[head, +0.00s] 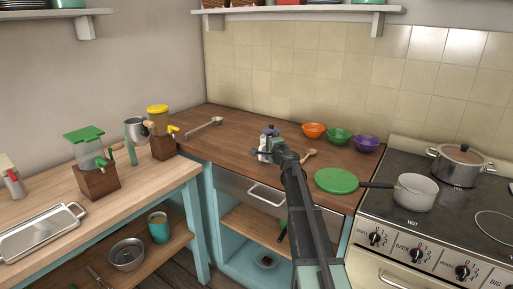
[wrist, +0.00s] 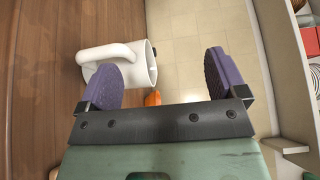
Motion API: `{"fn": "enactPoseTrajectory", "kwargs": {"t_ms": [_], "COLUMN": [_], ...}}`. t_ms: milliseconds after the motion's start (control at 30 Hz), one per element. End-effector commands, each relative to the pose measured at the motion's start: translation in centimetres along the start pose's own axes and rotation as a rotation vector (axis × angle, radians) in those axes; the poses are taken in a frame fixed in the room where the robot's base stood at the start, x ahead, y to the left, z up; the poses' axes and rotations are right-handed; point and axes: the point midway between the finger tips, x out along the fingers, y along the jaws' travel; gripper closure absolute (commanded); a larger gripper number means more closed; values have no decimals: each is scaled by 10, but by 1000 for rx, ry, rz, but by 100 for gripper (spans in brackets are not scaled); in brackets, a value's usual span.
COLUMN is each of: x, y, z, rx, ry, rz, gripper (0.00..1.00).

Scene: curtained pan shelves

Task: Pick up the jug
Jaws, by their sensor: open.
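A white jug (wrist: 140,72) with a loop handle shows large in the wrist view, in front of my gripper. Its open rim faces right in that picture, toward the shelf side. My gripper (wrist: 160,80) is open, with purple finger pads wide apart. The left pad overlaps the jug's lower part in the picture; I cannot tell if they touch. Nothing is held. In the head view my gripper (head: 271,136) is over the wooden counter, and a small white part of the jug (head: 263,149) shows beside it; the rest is hidden behind my arm.
Orange (head: 313,130), green (head: 339,136) and purple (head: 367,143) bowls stand behind on the counter (head: 235,134). A wooden spoon (head: 308,156) and a green disc (head: 336,181) lie right of my gripper. A stove with a white saucepan (head: 413,193) is farther right.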

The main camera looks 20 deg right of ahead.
Motion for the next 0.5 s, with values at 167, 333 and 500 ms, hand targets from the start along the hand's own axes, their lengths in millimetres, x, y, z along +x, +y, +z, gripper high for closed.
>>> {"fn": "enactPoseTrajectory", "kwargs": {"t_ms": [167,333,500], "x": [0,0,0], "y": [15,57,85], "z": [0,0,0], "rx": [-2,-3,-3], "ry": [-1,-2,-3], "rz": [1,1,2], "gripper": [9,9,9]}}
